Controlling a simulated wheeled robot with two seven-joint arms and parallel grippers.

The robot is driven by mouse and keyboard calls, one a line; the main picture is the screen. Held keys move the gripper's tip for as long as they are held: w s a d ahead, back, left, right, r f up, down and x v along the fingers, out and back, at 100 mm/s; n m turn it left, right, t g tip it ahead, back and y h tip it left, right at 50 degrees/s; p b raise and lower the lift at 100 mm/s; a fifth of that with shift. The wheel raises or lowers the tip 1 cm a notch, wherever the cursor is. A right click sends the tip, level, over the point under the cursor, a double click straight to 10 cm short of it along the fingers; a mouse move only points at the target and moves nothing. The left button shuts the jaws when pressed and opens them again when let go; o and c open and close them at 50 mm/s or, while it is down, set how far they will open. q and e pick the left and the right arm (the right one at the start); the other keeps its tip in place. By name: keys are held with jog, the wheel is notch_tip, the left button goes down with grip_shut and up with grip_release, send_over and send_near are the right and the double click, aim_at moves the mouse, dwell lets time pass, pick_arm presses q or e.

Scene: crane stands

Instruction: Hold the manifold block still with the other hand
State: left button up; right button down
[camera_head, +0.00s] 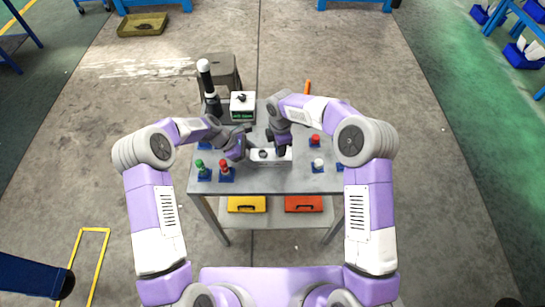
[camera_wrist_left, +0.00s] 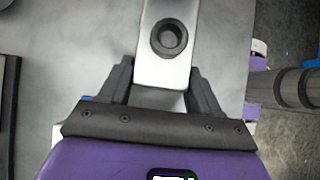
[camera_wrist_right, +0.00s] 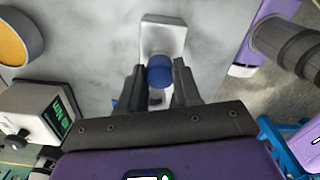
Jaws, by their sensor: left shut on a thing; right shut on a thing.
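The manifold block (camera_head: 257,158) is a pale, box-shaped piece near the front middle of the grey table. In the left wrist view the block (camera_wrist_left: 168,68) shows a dark round port on top. My left gripper (camera_head: 244,150) is shut on the block's left end, with one finger on each side. My right gripper (camera_head: 280,149) is above the block's right part, pointing down. In the right wrist view it is shut on a blue-topped plug (camera_wrist_right: 159,74). The block (camera_wrist_right: 165,35) lies under this plug; the fingers hide whether the plug is seated.
On the table, a green-knobbed piece (camera_head: 201,165) and a red one (camera_head: 225,166) stand on blue bases at left. A red piece (camera_head: 315,139) and a white one (camera_head: 318,163) stand at right. A box with a green display (camera_head: 243,107) stands at the back.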

jog(key=shift+r, duration=0.1)
jog(key=n, duration=0.3)
jog(key=shift+n, duration=1.1)
jog(key=n, duration=0.2)
jog(key=shift+n, duration=1.6)
